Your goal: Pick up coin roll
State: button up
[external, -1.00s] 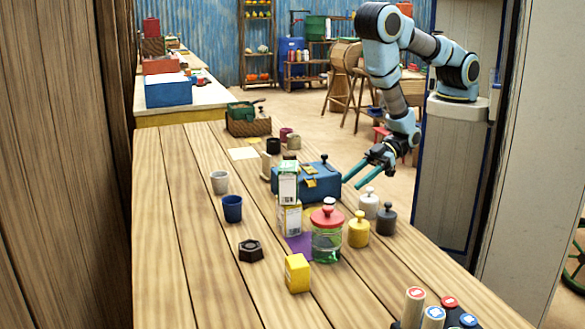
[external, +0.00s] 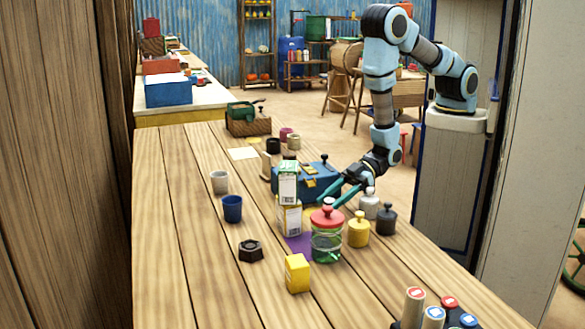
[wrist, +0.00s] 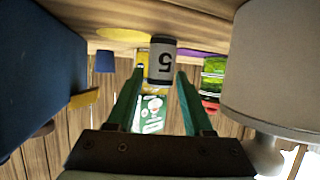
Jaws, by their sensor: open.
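A short cylinder (wrist: 161,62) with dark ends and a grey band marked "5" looks like the coin roll. In the wrist view it lies ahead of my gripper (wrist: 160,80), between the lines of the two teal fingertips. I cannot tell whether the tips reach past its near side. My gripper is open. In the external view my gripper (external: 328,202) points down-left over the table's right side, between the blue box and the pale weight. The coin roll cannot be made out there, among the fingers and boxes.
A yellow weight (external: 358,232) and dark weight (external: 386,221) stand nearer. The table's left front (external: 190,270) is clear.

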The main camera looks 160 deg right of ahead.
jog(key=shift+w+d+f, duration=0.2)
jog(key=shift+w+f, duration=0.05)
jog(key=shift+w, duration=0.15)
grip_shut()
dwell(0.4)
